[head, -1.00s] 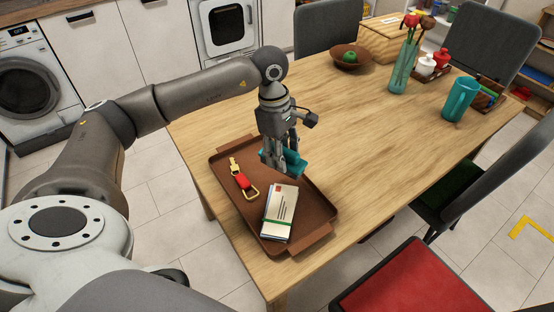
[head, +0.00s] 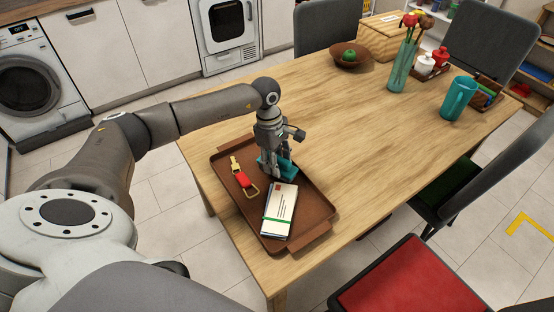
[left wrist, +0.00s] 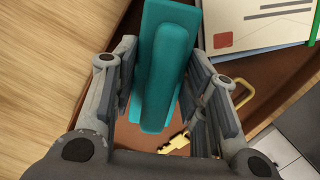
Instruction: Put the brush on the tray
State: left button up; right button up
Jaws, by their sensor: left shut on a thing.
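The brush is teal, and in the head view its visible part (head: 287,168) is low over the brown tray (head: 314,211), at the tray's far right side. My left gripper (head: 272,170) is shut on it, pointing down. In the left wrist view the brush (left wrist: 163,65) lies between the two fingers of the left gripper (left wrist: 165,92), with brown tray surface around it. I cannot tell whether the brush touches the tray. My right gripper is not in view.
On the tray are a stack of envelopes (head: 281,209) with a green band and a keyring with a red tag (head: 243,180). A bowl with a green fruit (head: 351,57), a vase with flowers (head: 402,67) and a teal jug (head: 457,99) stand farther back. The middle tabletop is clear.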

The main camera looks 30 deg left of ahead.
pick_arm(q)
jog(key=shift+f, duration=0.1)
jog(key=o, duration=0.5)
jog(key=shift+f, duration=0.1)
jog(key=o, duration=0.5)
jog(key=shift+r, duration=0.4)
jog(key=r, duration=0.4)
jog(key=a+r+b, duration=0.1)
jog(key=r, duration=0.2)
jog(key=r+b, duration=0.1)
jog(key=r, duration=0.3)
jog(key=shift+a+r, duration=0.3)
jog(key=shift+a, duration=0.05)
